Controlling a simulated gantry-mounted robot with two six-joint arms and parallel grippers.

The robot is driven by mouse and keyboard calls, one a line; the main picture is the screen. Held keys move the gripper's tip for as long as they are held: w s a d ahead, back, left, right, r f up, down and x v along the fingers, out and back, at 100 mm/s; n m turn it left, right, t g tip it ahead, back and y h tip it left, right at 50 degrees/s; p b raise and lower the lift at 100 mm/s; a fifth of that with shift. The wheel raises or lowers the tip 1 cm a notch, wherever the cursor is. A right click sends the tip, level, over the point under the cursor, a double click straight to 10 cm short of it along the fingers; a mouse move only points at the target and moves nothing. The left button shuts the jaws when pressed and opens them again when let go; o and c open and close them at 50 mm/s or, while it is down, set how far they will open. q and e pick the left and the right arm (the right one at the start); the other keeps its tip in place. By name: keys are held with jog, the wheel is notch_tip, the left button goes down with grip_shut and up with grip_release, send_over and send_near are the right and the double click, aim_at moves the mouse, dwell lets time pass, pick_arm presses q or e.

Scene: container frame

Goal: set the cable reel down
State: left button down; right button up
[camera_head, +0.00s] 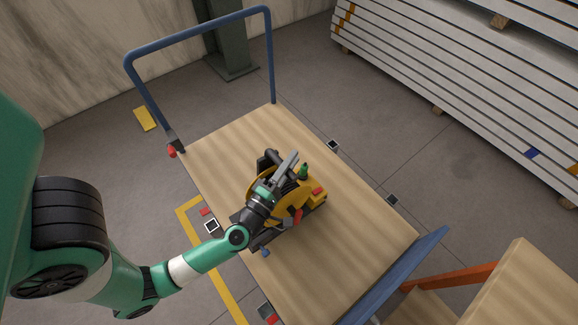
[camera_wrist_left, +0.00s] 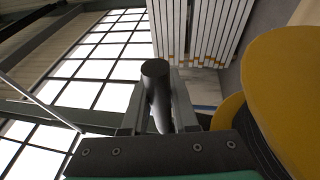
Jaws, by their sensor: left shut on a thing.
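The yellow cable reel (camera_head: 306,188) with black parts is over the middle of the wooden cart deck (camera_head: 345,245) in the head view. I cannot tell whether it touches the deck. My left gripper (camera_head: 292,163) is at the reel, and my left wrist covers part of it. In the left wrist view my left gripper (camera_wrist_left: 160,105) is shut around a dark round bar, the reel's handle (camera_wrist_left: 156,75). The reel's yellow side (camera_wrist_left: 285,85) fills the right of that view. My right gripper is not in view.
The cart has a blue push rail (camera_head: 200,32) at the far end and a blue edge (camera_head: 400,270) at the near right. A stack of pale panels (camera_head: 450,70) stands at the upper right. A wooden box (camera_head: 520,290) is at the lower right. Deck around the reel is bare.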

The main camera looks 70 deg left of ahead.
aim_at(282, 189)
pick_arm(q)
jog(key=f+b, duration=0.2)
jog(key=b, duration=0.1)
jog(key=shift+w+a+f, duration=0.2)
jog(key=shift+a+f, duration=0.1)
jog(key=shift+f, duration=0.5)
jog(key=shift+r, duration=0.1)
jog(key=c, duration=1.1)
grip_release()
jog(key=shift+d, duration=0.1)
jog(key=o, duration=0.4)
